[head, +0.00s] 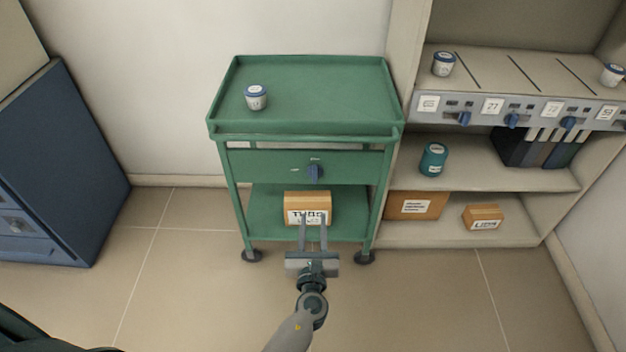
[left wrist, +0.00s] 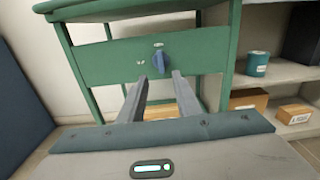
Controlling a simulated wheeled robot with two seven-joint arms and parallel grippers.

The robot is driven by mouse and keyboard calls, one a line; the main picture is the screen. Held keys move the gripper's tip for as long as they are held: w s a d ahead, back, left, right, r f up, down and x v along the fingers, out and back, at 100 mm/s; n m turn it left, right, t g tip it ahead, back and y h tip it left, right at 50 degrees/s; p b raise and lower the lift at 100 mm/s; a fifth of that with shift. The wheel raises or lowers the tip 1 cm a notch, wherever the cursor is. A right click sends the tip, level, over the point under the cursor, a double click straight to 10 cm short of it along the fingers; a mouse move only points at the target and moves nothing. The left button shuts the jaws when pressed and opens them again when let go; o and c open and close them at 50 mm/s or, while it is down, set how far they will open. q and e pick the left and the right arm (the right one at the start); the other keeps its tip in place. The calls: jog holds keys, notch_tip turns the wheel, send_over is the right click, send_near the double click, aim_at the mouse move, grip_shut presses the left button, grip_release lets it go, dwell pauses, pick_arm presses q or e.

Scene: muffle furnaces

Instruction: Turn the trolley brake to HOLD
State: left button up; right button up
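The green trolley (head: 300,85) stands against the wall in the head view. Its brake is a blue knob (head: 314,172) on the green front panel, with small white marks to its left and above it. The knob also shows in the left wrist view (left wrist: 160,62), upright, its pointer end hard to tell. My left gripper (head: 312,216) is in front of the trolley, below the knob and apart from it. In the left wrist view its two fingers (left wrist: 156,88) are spread with nothing between them. My right gripper is not in view.
A white jar (head: 255,97) with a blue lid stands on the trolley's top tray. A cardboard box (head: 307,207) sits on its lower shelf. A shelf unit (head: 500,172) with knobs, jars and boxes is on the right. A blue cabinet (head: 60,170) is on the left. The floor between is clear.

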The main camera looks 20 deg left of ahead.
aim_at(315, 171)
pick_arm(q)
jog(key=shift+r, duration=0.3)
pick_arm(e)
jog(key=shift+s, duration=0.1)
pick_arm(q)
jog(key=shift+w, duration=0.2)
